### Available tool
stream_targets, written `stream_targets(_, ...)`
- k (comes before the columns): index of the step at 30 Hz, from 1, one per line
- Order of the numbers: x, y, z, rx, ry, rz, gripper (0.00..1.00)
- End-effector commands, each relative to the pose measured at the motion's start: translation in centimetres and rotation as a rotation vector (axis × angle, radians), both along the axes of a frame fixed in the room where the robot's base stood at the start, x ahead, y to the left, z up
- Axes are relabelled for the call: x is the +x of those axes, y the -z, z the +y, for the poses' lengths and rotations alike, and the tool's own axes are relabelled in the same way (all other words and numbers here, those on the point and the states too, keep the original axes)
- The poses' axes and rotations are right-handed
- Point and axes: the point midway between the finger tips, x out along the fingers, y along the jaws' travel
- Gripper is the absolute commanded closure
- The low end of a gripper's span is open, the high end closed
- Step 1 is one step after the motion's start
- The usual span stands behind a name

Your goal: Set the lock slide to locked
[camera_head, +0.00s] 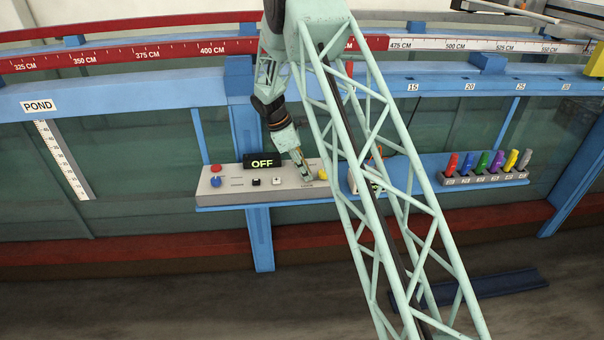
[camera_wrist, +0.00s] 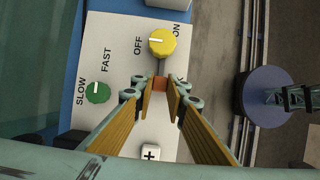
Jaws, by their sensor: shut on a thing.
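The control panel (camera_head: 235,190) is a pale box on the flume's blue frame. In the wrist view its face (camera_wrist: 120,40) carries a small orange-brown slide knob (camera_wrist: 159,83) on a dark slot that runs toward a yellow dial (camera_wrist: 162,42) marked OFF and ON. My gripper (camera_wrist: 159,86) is shut on the slide knob, one finger on each side. The fingers hide most of the lettering beside it, so I cannot read the slide's setting. In the head view my gripper (camera_head: 307,177) reaches down to the panel's right part, and the slide is hidden there.
A green dial (camera_wrist: 97,92) marked SLOW and FAST and a white plus button (camera_wrist: 150,154) flank the slide. A display (camera_head: 262,162) reads OFF. Red (camera_head: 216,168) and blue (camera_head: 215,182) buttons sit at the panel's left. A rack (camera_head: 485,178) of coloured handles is at the right.

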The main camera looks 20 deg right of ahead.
Motion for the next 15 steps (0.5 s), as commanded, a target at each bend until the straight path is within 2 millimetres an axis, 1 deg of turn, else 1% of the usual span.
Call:
stream_targets(6, -0.1, -0.03, -0.24, -0.002, 0.001, 0.003, 1.0)
stream_targets(7, -0.1, -0.03, -0.25, -0.002, 0.001, 0.003, 0.86)
stream_targets(9, -0.1, -0.03, -0.25, -0.002, 0.001, 0.003, 0.8)
stream_targets(12, -0.08, -0.03, -0.22, -0.002, 0.0, 0.001, 0.73)
stream_targets(15, -0.06, -0.02, -0.18, -0.002, 0.0, 0.001, 0.73)
